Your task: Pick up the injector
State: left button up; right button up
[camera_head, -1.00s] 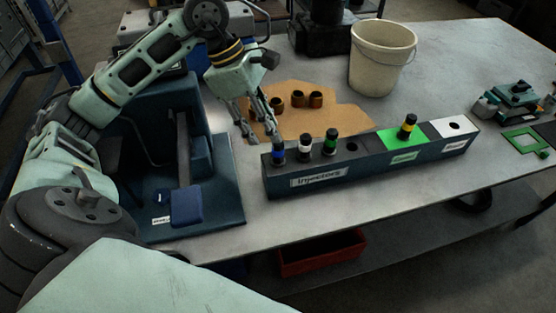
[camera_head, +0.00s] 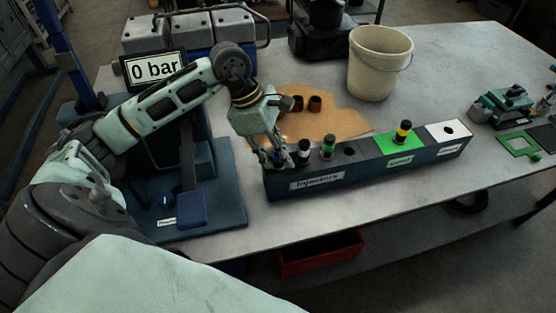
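The injector rack (camera_head: 350,175), a long dark block labelled "Injectors", stands along the table's front. A white-banded injector (camera_head: 304,150) and a green-banded injector (camera_head: 328,146) stand upright in its left part, beside an empty hole (camera_head: 350,152). A yellow-banded injector (camera_head: 403,132) stands in the green section. My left gripper (camera_head: 275,160) points down at the rack's left end, its fingers around the blue-banded injector's place. That injector is mostly hidden by the fingers, and I cannot tell whether they touch it. My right gripper is not in view.
A test stand (camera_head: 222,190) with a "0 bar" display (camera_head: 156,67) is at the left. Brown cardboard (camera_head: 345,122) with several small dark rings lies behind the rack. A cream bucket (camera_head: 379,65) stands behind the rack. The white section (camera_head: 435,131) has an empty hole.

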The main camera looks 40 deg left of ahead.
pick_arm(q)
grip_shut()
jog(key=shift+r, duration=0.1)
jog(key=shift+w+r, duration=0.1)
jog(key=shift+r, duration=0.05)
jog(key=shift+r, duration=0.25)
notch_tip(320, 180, up, 17)
jog(key=b, duration=0.2)
jog(key=shift+b, duration=0.4)
grip_release()
grip_shut()
